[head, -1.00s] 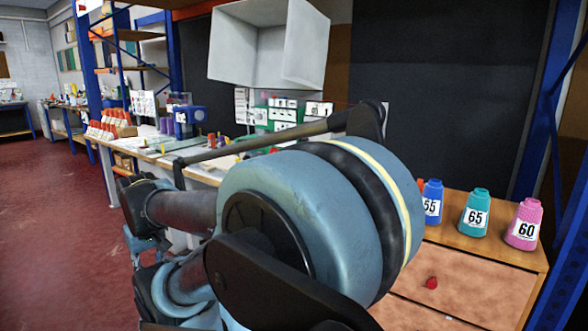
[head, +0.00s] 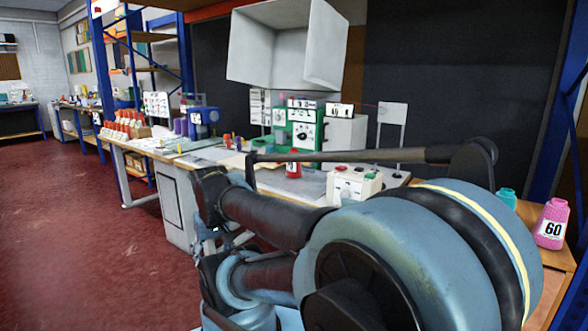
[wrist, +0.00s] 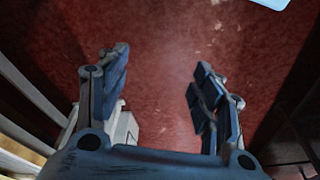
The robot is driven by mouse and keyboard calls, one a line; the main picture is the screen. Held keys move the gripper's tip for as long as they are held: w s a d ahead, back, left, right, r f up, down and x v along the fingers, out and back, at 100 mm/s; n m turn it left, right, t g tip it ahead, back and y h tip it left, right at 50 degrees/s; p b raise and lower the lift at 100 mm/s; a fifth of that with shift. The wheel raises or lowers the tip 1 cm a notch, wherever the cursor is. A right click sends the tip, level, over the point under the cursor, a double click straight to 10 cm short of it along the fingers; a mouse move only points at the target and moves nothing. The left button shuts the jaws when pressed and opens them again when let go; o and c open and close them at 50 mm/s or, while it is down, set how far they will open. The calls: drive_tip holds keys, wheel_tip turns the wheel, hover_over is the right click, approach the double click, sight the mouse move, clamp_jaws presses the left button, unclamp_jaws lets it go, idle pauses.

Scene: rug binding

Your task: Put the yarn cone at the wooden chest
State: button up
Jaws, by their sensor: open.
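A red yarn cone (head: 293,165) with a pale label stands upright on the workbench (head: 312,187) in the head view, beside a green machine. The wooden chest (head: 555,258) is at the right edge, largely hidden by my arm. On its top stand a pink cone (head: 551,224) marked 60 and a teal cone (head: 506,199), partly covered by my arm. In the wrist view my gripper (wrist: 160,85) is open and empty, with its fingers spread above the red floor. No cone shows between or near the fingers.
A white control box (head: 354,183) sits at the bench's near right end. Several orange-red cones with white labels (head: 118,132) stand farther left on the bench. A blue rack post (head: 560,110) rises behind the chest. Red floor (head: 85,230) is open at left.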

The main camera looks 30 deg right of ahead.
drive_tip(key=w+d+r+m+t+y, duration=0.1)
drive_tip(key=w+d+r+m+t, duration=0.15)
drive_tip(key=w+m, duration=0.4)
drive_tip(key=w+d+r+m+t+y, duration=0.1)
drive_tip(key=w+r+m+t, duration=0.25)
drive_tip(key=w, duration=0.65)
drive_tip(key=w+d+r+m+t+y, duration=0.1)
drive_tip(key=w+r+m+t, duration=0.1)
drive_tip(key=w+m, duration=0.5)
drive_tip(key=m+t+h, duration=0.5)
drive_tip(key=m+h, duration=0.8)
drive_tip(key=m, duration=1.3)
approach(294, 157)
drive_tip(key=x, duration=1.3)
drive_tip(key=shift+f, duration=0.35)
drive_tip(key=c, duration=1.5)
